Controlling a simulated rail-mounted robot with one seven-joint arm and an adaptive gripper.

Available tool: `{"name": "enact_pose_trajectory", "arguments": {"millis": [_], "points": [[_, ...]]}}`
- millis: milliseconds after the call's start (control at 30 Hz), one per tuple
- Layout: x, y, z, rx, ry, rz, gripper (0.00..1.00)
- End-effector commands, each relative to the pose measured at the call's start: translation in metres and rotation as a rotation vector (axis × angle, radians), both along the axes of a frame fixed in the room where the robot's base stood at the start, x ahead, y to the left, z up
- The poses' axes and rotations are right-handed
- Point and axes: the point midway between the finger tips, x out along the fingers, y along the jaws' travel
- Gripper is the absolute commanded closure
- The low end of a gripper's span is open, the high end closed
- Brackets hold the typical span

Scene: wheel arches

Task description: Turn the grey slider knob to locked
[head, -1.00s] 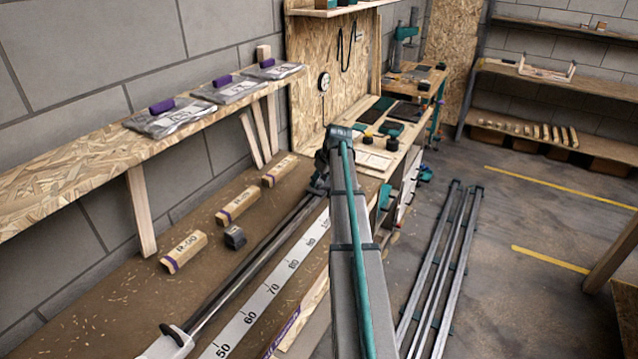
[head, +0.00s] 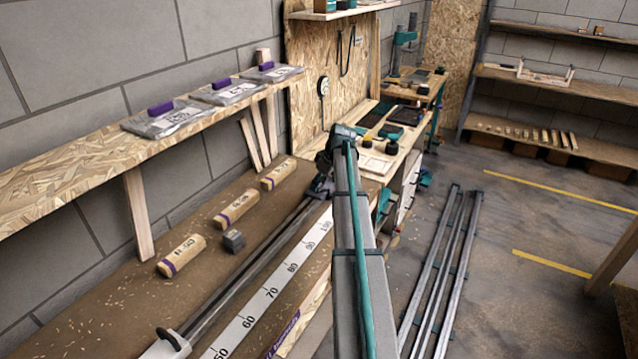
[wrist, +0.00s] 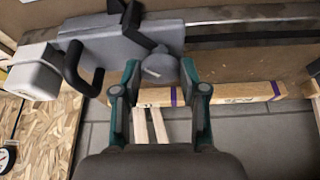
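In the wrist view, the grey slider knob (wrist: 160,68) is a rounded knob on the front of a grey slider block (wrist: 120,45). My gripper (wrist: 160,72) is open, with one teal-and-dark finger on each side of the knob. Small gaps seem to show between the fingertips and the knob; contact is not clear. In the head view, my gripper (head: 320,187) is a small dark shape at the far part of the rail, below my arm. The knob is too small or hidden there to make out, and its locked marking is not readable.
The slider block carries a black handle (wrist: 82,70) left of the knob. A metal rail (head: 240,275) runs along a bench beside a numbered scale (head: 270,293).

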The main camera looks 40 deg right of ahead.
Motion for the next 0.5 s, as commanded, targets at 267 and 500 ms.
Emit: {"name": "enact_pose_trajectory", "arguments": {"millis": [267,500], "points": [[0.0,0.0,0.0,0.0,0.0,-0.001,0.35],[-0.0014,-0.0005,0.0044,0.0,-0.001,-0.002,0.35]]}}
